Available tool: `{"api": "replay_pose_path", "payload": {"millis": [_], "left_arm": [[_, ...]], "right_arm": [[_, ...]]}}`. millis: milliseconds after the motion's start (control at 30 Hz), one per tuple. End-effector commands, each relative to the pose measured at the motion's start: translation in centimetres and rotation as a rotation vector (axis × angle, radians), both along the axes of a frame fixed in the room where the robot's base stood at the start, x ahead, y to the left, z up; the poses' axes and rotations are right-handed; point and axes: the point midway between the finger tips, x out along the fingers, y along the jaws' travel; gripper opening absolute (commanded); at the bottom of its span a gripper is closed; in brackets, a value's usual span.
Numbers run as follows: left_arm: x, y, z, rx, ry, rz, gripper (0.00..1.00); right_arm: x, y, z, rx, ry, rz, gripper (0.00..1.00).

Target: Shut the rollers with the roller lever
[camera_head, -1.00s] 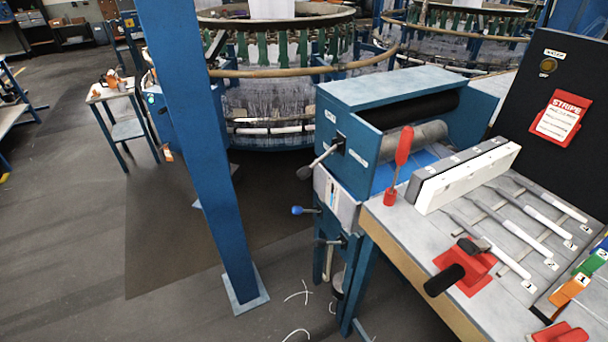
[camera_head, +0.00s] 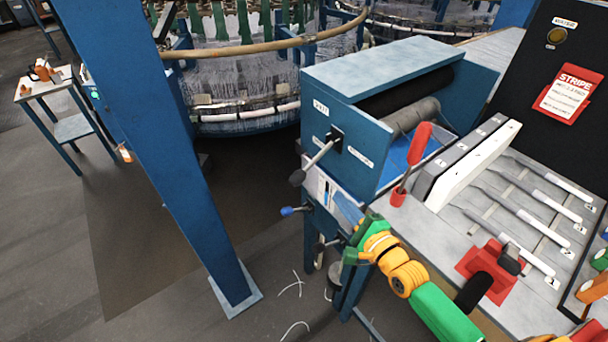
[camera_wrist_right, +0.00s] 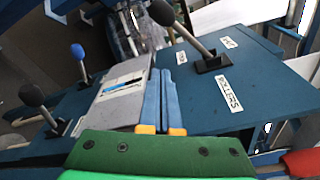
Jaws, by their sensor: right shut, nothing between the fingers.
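The roller lever (camera_head: 318,162) is a metal rod with a dark knob on the end face of the blue roller housing (camera_head: 335,140). Its knob points out and down to the left. In the right wrist view the lever (camera_wrist_right: 190,35) rises from a black mount beside a "ROLLERS" label (camera_wrist_right: 229,95). The grey roller (camera_head: 412,117) shows in the open housing. My right gripper (camera_head: 347,208) is shut and empty, below and right of the lever knob, apart from it. Its blue fingers (camera_wrist_right: 160,95) lie together in the wrist view. My left gripper is not in view.
A blue-knobbed lever (camera_head: 291,210) sits lower on the machine. A red-handled tool (camera_head: 411,160) stands at the bench corner near the housing. A blue post (camera_head: 165,150) rises at left. Open floor lies between post and machine.

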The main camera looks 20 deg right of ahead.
Motion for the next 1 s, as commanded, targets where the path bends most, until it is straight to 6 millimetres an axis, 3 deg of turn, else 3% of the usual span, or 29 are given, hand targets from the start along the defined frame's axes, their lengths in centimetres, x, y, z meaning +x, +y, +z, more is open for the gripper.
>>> {"api": "replay_pose_path", "payload": {"millis": [333, 767, 833, 1000], "left_arm": [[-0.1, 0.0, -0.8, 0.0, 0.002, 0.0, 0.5], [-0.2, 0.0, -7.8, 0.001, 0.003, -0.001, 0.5], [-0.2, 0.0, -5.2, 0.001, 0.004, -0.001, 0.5], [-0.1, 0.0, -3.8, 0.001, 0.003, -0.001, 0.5]], "right_arm": [[0.9, 0.1, -0.5, -0.002, 0.0, -0.001, 0.0], [9.8, 1.9, -1.8, -0.005, -0.001, -0.001, 0.0], [9.3, 2.9, 0.2, -0.001, 0.004, 0.002, 0.0], [8.3, 4.5, 0.9, -0.003, 0.005, 0.001, 0.0]]}}
